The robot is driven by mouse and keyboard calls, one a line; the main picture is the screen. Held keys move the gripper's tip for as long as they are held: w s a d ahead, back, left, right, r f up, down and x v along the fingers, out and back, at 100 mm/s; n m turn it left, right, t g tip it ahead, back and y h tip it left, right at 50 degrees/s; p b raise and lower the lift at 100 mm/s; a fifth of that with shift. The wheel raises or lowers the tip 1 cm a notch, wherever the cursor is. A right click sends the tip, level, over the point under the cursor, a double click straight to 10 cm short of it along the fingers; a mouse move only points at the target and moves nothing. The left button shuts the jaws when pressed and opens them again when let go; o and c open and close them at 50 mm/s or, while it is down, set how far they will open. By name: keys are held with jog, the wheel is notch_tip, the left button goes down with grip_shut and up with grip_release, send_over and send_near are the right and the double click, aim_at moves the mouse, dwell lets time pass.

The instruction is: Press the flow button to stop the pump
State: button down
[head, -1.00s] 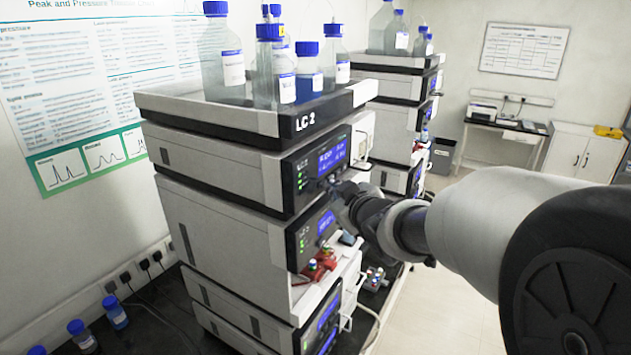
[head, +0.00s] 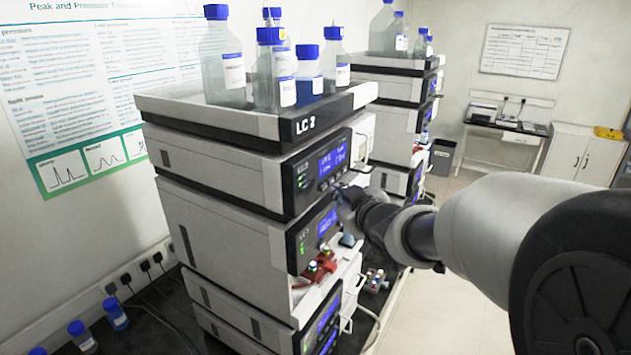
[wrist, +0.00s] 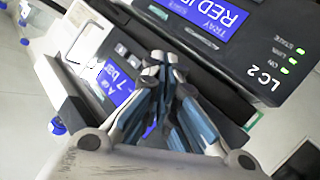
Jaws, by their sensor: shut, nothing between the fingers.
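My gripper (head: 346,195) is at the front of the LC 2 stack, close to the top module's panel. In the wrist view its fingertips (wrist: 166,58) are together with nothing between them. They overlap the edge of a panel with a blue display (wrist: 116,84) that shows a bar reading. Small grey buttons (wrist: 121,49) sit beside that display. Their labels are too small to read, and the fingers hide part of the panel. I cannot tell whether a fingertip touches a button. In the head view the top module's blue display (head: 333,158) is lit.
The module below (head: 225,222) has its own blue display (head: 328,222). Blue-capped bottles (head: 224,62) stand in the tray (head: 210,122) on top. Red fittings (head: 318,272) stick out lower down. A second stack (head: 398,85) stands behind. Open floor (head: 500,225) lies at right.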

dwell(0.3)
jog(key=s+d+p, duration=0.1)
jog(key=d, duration=0.1)
jog(key=s+d+p, duration=0.1)
jog(key=s+d, duration=0.1)
dwell(0.4)
dwell(1.6)
